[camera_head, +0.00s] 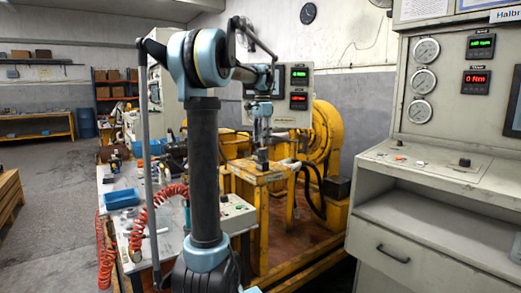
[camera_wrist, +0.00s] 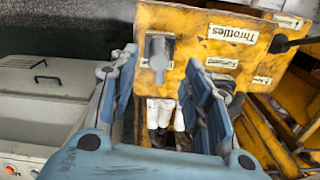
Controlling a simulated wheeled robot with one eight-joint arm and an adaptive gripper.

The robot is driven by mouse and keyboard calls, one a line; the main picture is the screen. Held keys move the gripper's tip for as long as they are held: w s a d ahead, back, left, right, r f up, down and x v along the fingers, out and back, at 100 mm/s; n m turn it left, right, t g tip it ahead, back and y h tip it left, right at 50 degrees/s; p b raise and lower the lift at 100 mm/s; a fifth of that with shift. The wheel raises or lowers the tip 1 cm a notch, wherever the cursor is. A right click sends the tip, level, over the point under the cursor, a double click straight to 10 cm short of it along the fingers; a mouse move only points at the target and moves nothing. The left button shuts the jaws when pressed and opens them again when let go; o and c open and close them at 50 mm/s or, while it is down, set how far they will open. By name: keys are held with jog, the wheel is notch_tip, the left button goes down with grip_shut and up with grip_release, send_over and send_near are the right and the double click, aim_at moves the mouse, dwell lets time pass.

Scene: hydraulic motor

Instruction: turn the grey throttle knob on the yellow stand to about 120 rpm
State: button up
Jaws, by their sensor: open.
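The yellow stand (camera_wrist: 205,45) carries a "Throttles" label and smaller labels in the wrist view. The grey throttle knob (camera_wrist: 158,52) sticks up from it, with a bar-shaped grip. My gripper (camera_wrist: 162,66) is open, its two blue fingers apart, one to each side of the knob in the picture. I see no clear contact; the height gap cannot be judged. In the head view my gripper (camera_head: 262,150) hangs above the top of the yellow stand (camera_head: 262,174), where the knob is hard to make out.
A green display (camera_head: 299,74) and a red display (camera_head: 298,97) are on the panel behind the stand. The right console has gauges, a green display (camera_head: 481,43) and a red one reading 0 Nm (camera_head: 477,79). A black lever (camera_wrist: 290,43) stands right of the knob.

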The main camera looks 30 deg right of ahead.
aim_at(263, 151)
jog(key=shift+f, duration=2.35)
